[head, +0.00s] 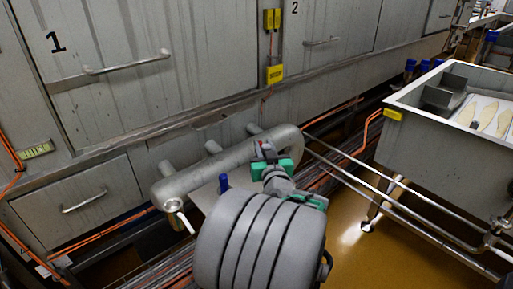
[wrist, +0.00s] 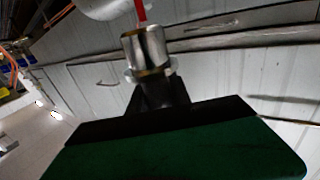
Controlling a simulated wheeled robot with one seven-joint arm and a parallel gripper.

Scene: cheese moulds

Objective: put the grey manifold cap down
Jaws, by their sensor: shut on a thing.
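The grey manifold cap (wrist: 147,50) is a short shiny metal cylinder with a brownish band near its lower edge. My gripper (wrist: 152,76) is shut on it, with dark fingers at its base. A red strip (wrist: 140,12) shows just beyond the cap. In the head view my gripper (head: 266,158) is in front of the right part of the thick grey manifold pipe (head: 215,168); the cap is small and hard to make out there. The pipe also shows at the top edge of the wrist view (wrist: 112,8). I cannot tell whether cap and pipe touch.
Short stubs stick out behind the pipe, and a fitting with a white lever (head: 178,212) hangs at its left end. A blue-topped item (head: 223,182) stands below the pipe. Grey cabinets (head: 110,75) line the back. A steel basin (head: 440,125) and rails (head: 375,178) are at right.

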